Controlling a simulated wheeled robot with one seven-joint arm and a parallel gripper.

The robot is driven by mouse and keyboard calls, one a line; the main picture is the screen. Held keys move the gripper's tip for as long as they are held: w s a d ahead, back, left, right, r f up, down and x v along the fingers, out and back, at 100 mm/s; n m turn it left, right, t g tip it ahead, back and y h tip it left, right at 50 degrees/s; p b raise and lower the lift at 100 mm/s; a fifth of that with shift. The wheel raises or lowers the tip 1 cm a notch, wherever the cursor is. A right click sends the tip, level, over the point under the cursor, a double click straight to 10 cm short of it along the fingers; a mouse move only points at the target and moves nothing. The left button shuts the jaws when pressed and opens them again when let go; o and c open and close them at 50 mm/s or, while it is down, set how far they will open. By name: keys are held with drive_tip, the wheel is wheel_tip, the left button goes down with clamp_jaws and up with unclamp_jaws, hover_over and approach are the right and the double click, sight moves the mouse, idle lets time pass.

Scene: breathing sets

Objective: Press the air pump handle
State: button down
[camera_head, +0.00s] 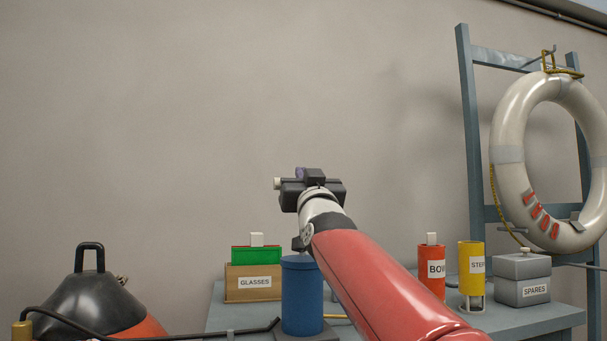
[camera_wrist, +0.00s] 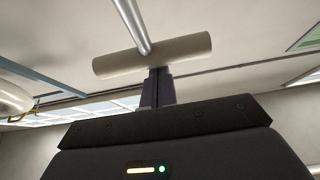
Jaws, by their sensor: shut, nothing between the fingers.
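The blue pump cylinder (camera_head: 302,297) stands upright on the bench. In the wrist view its likely handle is a pale crossbar (camera_wrist: 118,65) on a metal rod (camera_wrist: 132,25). A pale end of that bar (camera_head: 278,184) shows left of my gripper in the head view. My gripper (camera_head: 300,173) is raised above the cylinder, its dark body and my red arm hiding most of the bar and rod. In the wrist view its purple fingers (camera_wrist: 157,75) are together, their tips at the bar's near edge. I cannot tell whether they touch it.
A GLASSES box (camera_head: 255,283) with a green tray stands left of the pump. A red canister (camera_head: 432,272), a yellow canister (camera_head: 471,275) and a grey SPARES box (camera_head: 522,279) stand right. A black domed vessel (camera_head: 88,300) and hose are at left. A life ring (camera_head: 508,155) hangs right.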

drive_tip(key=shift+f, duration=0.1)
wheel_tip(320, 180, down, 10)
drive_tip(key=b, duration=0.8)
drive_tip(key=shift+b, duration=0.35)
drive_tip(key=shift+r, duration=0.2)
drive_tip(key=shift+r+p, duration=0.5)
drive_tip(key=s+d+f+b, duration=0.1)
drive_tip(key=s+d, duration=0.1)
drive_tip(key=s, duration=0.7)
drive_tip(key=shift+d+f, duration=0.3)
drive_tip(key=shift+f, duration=0.1)
drive_tip(key=shift+s, duration=0.1)
